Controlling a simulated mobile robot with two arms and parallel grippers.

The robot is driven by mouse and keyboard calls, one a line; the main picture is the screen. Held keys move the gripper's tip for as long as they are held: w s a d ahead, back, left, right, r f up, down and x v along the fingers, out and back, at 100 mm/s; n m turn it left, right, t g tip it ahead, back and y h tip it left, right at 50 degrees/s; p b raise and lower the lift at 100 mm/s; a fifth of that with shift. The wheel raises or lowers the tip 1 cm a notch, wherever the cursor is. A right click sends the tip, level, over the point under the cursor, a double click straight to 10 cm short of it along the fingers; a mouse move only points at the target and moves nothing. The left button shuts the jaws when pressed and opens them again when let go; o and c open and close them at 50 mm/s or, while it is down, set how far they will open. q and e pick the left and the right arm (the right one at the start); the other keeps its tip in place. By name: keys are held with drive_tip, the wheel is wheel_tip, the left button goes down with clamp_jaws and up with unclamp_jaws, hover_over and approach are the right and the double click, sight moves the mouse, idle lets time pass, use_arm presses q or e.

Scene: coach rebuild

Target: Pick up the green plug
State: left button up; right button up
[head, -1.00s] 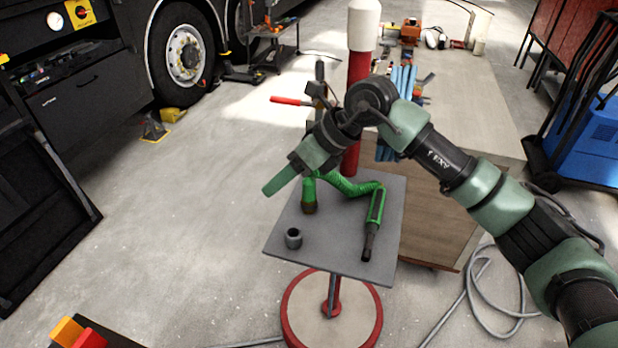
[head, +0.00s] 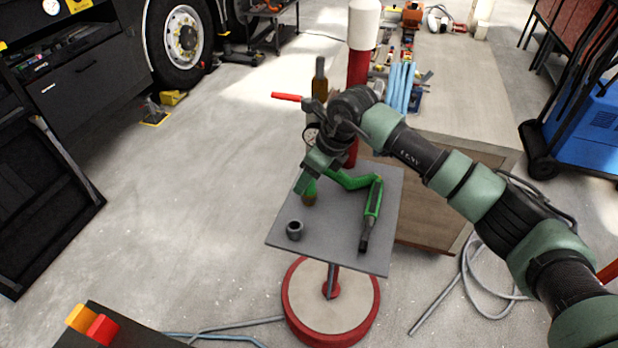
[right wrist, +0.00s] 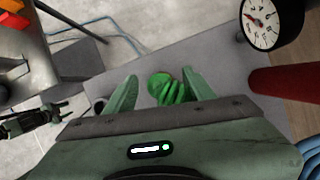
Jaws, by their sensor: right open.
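The green plug (head: 310,192) stands upright on the small grey stand table (head: 340,240), with a brownish lower end. A green coiled hose (head: 350,181) runs from it to a green handle with a black tip (head: 372,212). My right gripper (head: 304,183) is above the plug and partly covers it in the head view. In the right wrist view its two green fingers (right wrist: 160,88) are apart, with the round top of the plug (right wrist: 158,84) showing between them, nearer the middle. No contact is visible.
A small grey cup (head: 294,231) stands on the table's left front part. A red post (head: 357,70) rises behind the table, and a round gauge (right wrist: 272,22) is close by my right gripper. A wooden workbench (head: 460,130) stands behind right.

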clamp_jaws()
drive_tip(key=shift+w+r+b, duration=0.1)
drive_tip(key=shift+r+b, duration=0.25)
drive_tip(key=shift+r, duration=0.1)
wheel_tip(320, 180, up, 10)
drive_tip(key=b, duration=0.4)
drive_tip(key=shift+f, duration=0.25)
wheel_tip(320, 180, up, 14)
drive_tip(key=p, duration=0.1)
drive_tip(key=shift+r+p, duration=0.2)
drive_tip(key=shift+p, duration=0.2)
